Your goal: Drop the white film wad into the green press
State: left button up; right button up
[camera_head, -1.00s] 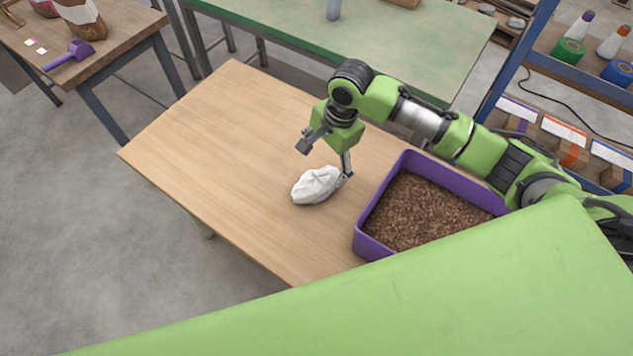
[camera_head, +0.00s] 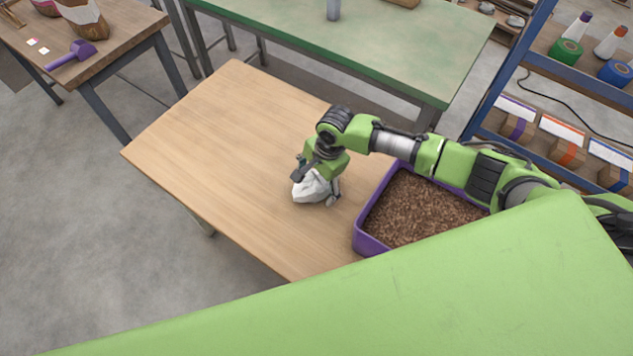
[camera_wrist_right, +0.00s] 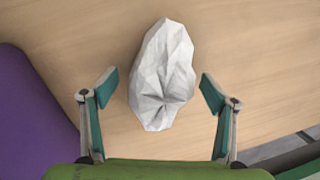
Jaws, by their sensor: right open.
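The white film wad (camera_head: 310,188) lies crumpled on the wooden table, left of the purple bin. My right gripper (camera_head: 315,188) is low over it, with its fingers spread to either side and partly covering it in the head view. In the right wrist view the wad (camera_wrist_right: 163,78) lies between the two open fingers (camera_wrist_right: 158,88) and extends beyond their tips. A gap shows on each side, so neither finger seems to touch it. I cannot make out a green press in these views. My left gripper is not in view.
The purple bin (camera_head: 366,243) of brown pellets stands close to the right of my gripper. The wooden table (camera_head: 220,130) is clear on its left. A green-topped table (camera_head: 400,60) stands behind, and a blue shelf rack (camera_head: 580,75) stands at the right.

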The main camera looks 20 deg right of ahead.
jog(key=c, duration=1.1)
jog(key=shift+r, duration=0.1)
jog(key=shift+c, duration=0.2)
